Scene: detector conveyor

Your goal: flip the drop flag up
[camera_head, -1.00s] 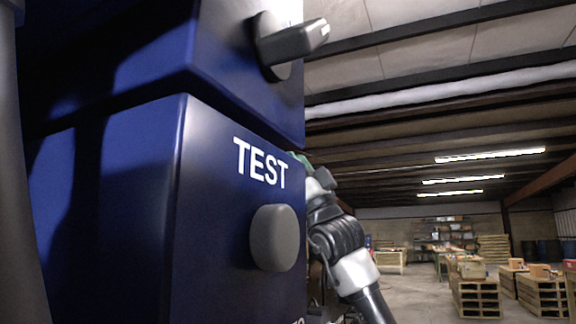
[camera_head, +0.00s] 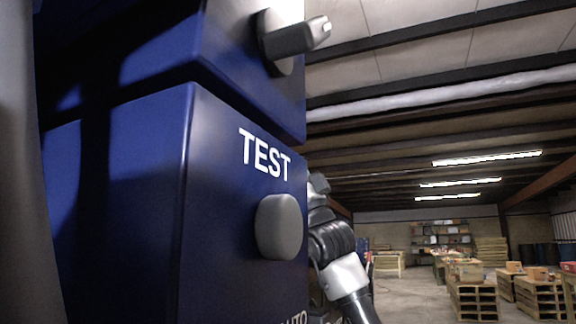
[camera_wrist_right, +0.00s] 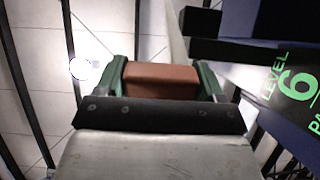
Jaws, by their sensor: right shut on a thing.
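In the right wrist view my right gripper (camera_wrist_right: 162,70) has its two green-sided fingers closed on a reddish-brown block (camera_wrist_right: 161,82), which looks like the drop flag. The block lies level across the gap between the fingers, and its far side is hidden. In the head view my right arm shows beyond the right edge of a blue control box (camera_head: 120,200); its gripper and the flag are hidden behind the box. My left gripper is in neither view.
The blue box fills the left of the head view, with a grey TEST button (camera_head: 279,227) and a grey selector knob (camera_head: 296,37). Wooden pallets (camera_head: 475,301) are far off.

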